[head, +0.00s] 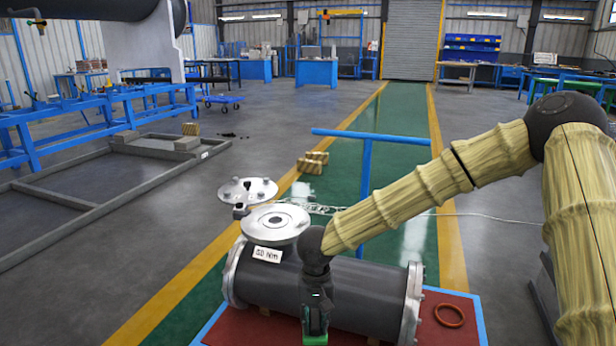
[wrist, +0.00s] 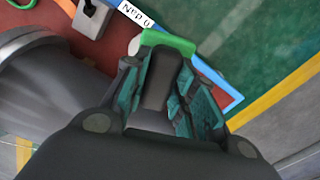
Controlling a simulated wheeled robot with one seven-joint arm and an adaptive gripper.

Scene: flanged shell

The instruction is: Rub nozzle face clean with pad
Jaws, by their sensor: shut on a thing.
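The nozzle face (head: 275,220) is a pale round flange with a dark hole at its centre, on top of the grey shell (head: 340,292). My gripper (head: 315,322) is low in front of the shell, to the right of and below the nozzle face in the picture. It is shut on the pad, whose green end (head: 314,340) shows below it. In the wrist view my gripper (wrist: 165,85) has teal fingers on either side of a grey handle, with the green pad (wrist: 170,42) beyond their tips. The pad is apart from the nozzle face.
A bolted cover flange (head: 248,188) stands just behind the nozzle. A white label (head: 267,254) is below the nozzle face. An orange ring (head: 449,316) lies on the red bench top (head: 455,335). A blue T-shaped stand (head: 366,180) rises behind the shell. A pale block (wrist: 88,20) sits near the bench edge.

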